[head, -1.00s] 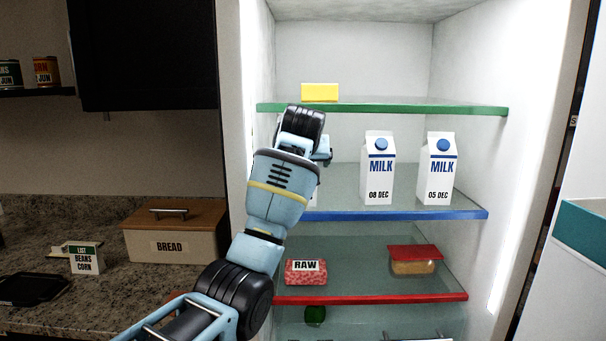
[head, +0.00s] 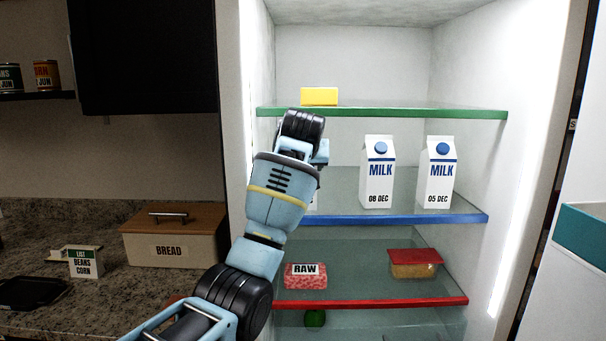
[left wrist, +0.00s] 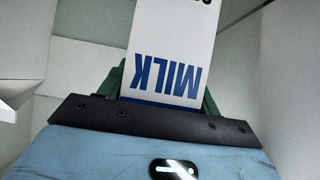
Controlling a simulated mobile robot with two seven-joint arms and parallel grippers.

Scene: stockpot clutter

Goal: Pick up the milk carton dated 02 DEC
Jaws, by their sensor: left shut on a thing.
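My left gripper (left wrist: 162,92) is shut on a white milk carton (left wrist: 175,45) with blue MILK lettering, which appears upside down in the left wrist view. Its date is cut off at the top edge there, so I cannot read it. In the head view my left arm hides most of this carton and the fingertips, at the left end of the blue-edged shelf (head: 400,218). Two other cartons stand upright to the right on that shelf: one dated 08 DEC (head: 378,185) and one dated 05 DEC (head: 437,185). My right gripper is not in view.
A yellow block (head: 319,96) sits on the green-edged shelf (head: 430,113) above. A RAW meat pack (head: 305,281) and a red-lidded container (head: 414,263) sit on the red-edged shelf (head: 390,301) below. A bread box (head: 172,249) stands on the counter at left.

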